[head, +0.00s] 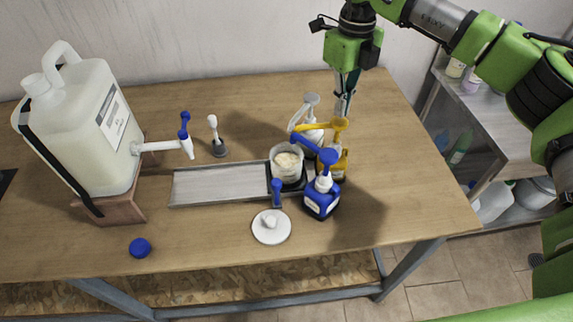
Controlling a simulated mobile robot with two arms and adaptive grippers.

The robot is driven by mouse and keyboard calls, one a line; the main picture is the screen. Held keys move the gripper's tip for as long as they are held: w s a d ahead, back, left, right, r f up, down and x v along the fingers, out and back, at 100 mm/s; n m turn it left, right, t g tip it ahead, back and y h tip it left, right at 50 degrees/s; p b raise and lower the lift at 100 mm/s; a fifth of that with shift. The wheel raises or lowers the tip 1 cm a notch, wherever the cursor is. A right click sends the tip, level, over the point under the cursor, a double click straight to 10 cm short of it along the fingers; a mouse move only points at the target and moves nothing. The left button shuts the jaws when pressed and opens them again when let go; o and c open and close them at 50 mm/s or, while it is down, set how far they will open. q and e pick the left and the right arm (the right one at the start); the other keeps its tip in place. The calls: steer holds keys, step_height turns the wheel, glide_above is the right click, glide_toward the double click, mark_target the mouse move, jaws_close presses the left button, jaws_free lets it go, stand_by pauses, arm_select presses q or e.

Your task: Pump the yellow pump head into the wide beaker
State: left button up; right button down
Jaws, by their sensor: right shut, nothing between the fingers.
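The yellow pump head (340,124) tops a yellow bottle (342,165), and its spout runs left, ending near the back of the wide beaker (287,170). The beaker is clear, holds a pale, foamy-looking substance and stands on a dark base at the right end of a grey tray. My right gripper (342,107) points down, shut and empty, just above and behind the yellow pump head; I cannot tell whether they touch. The blue bottle (321,203) in front partly hides the yellow bottle. My left gripper is not in view.
A blue pump head (327,156) and a white pump head (311,99) crowd the yellow one. A large drum (85,125) with a tap stands left. The grey tray (220,183) is bare. A white dish (271,238) and blue cap (140,247) lie in front.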

mark_target(340, 121)
steer(key=shift+f+b, duration=2)
steer(key=shift+f, duration=1.1)
steer(key=shift+r+p, duration=1.95)
steer(key=shift+r, duration=1.2)
steer(key=shift+f, duration=0.1)
steer(key=shift+f+b, duration=1.95)
steer(key=shift+f, duration=1)
steer(key=shift+r+p, duration=1.9)
steer(key=shift+r, duration=1.15)
